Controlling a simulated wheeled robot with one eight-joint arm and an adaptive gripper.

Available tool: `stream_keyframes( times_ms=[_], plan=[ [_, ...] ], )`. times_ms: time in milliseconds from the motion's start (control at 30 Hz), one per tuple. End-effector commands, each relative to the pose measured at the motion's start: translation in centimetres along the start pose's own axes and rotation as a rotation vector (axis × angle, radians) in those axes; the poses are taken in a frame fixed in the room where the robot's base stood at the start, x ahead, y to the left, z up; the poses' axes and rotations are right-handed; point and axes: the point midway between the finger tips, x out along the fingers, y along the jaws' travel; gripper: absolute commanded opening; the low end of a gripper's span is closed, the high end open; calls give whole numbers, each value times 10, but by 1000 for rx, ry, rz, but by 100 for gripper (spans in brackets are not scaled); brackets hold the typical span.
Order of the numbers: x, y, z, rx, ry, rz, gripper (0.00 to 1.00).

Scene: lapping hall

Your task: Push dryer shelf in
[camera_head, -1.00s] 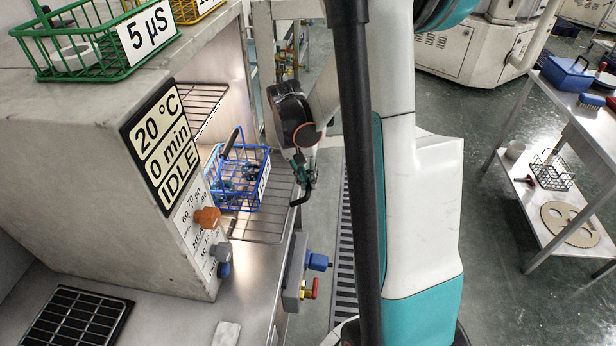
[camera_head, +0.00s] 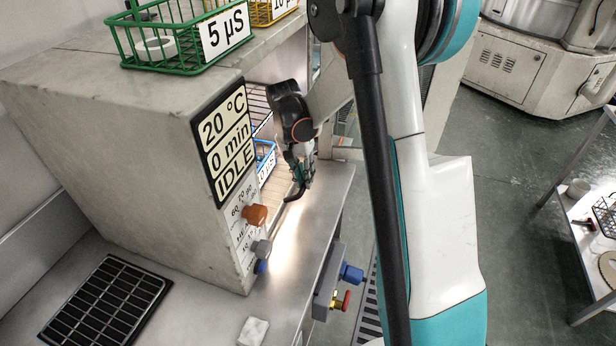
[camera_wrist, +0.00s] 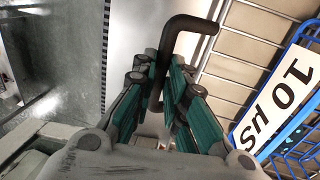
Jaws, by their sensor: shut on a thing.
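The dryer (camera_head: 150,150) is the pale metal cabinet at left, with a panel (camera_head: 228,140) reading 20 °C, 0 min, IDLE. My gripper (camera_head: 300,182) is at the dryer's open side. In the wrist view my gripper (camera_wrist: 165,98) is shut on a bent black handle (camera_wrist: 188,22) at the edge of the wire shelf (camera_wrist: 238,58). A blue wire basket (camera_wrist: 290,140) labelled 10 µS is on the shelf. In the head view the basket (camera_head: 264,158) is mostly hidden behind the dryer's front panel, and little of the shelf shows.
A green basket (camera_head: 175,62) labelled 5 µS and a yellow basket (camera_head: 268,12) stand on the dryer's top. Orange and grey knobs (camera_head: 255,214) stick out of its front. A valve block (camera_head: 330,290) hangs at the bench edge. Open floor (camera_head: 520,180) lies to the right.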

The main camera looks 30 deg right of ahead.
Motion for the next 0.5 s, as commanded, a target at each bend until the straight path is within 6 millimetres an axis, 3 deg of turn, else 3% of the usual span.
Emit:
stream_keyframes(
  times_ms=[33, 100, 500],
  plan=[
    [0, 0, 0, 0, 1, 0, 18],
    [0, 0, 0, 0, 1, 0, 33],
    [-4, 0, 0, 0, 0, 0, 33]
  ],
)
